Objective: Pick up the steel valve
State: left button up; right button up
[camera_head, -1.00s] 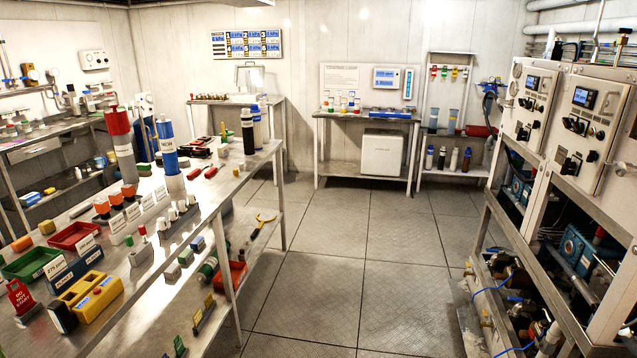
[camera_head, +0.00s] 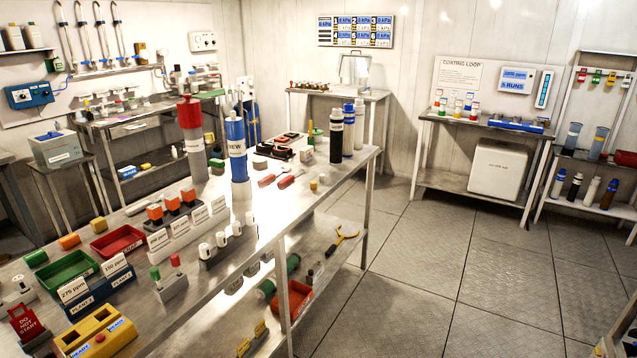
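I cannot make out a steel valve with certainty; many fittings here are too small to tell. Neither of my grippers shows in the head view. The long steel bench (camera_head: 330,200) fills the left and middle. On it stand a red and grey cylinder (camera_head: 191,140) and a blue and white cylinder (camera_head: 237,155), both upright. White-topped fittings (camera_head: 221,240) sit in a grey rack at its front edge, and orange-topped pieces (camera_head: 154,212) stand behind white label cards.
Green (camera_head: 66,272) and red (camera_head: 117,241) trays and a yellow box (camera_head: 95,333) lie on the bench's near left. A lower shelf holds a yellow-handled tool (camera_head: 342,238). The tiled floor (camera_head: 440,270) to the right is clear. A coating-loop table (camera_head: 480,122) stands at the back.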

aim_at(317, 268)
jog(key=i+l+u, duration=0.1)
jog(key=u, duration=0.3)
jog(key=i+l+u, duration=0.1)
jog(key=u, duration=0.3)
jog(key=i+l+u, duration=0.15)
jog(key=u, duration=0.25)
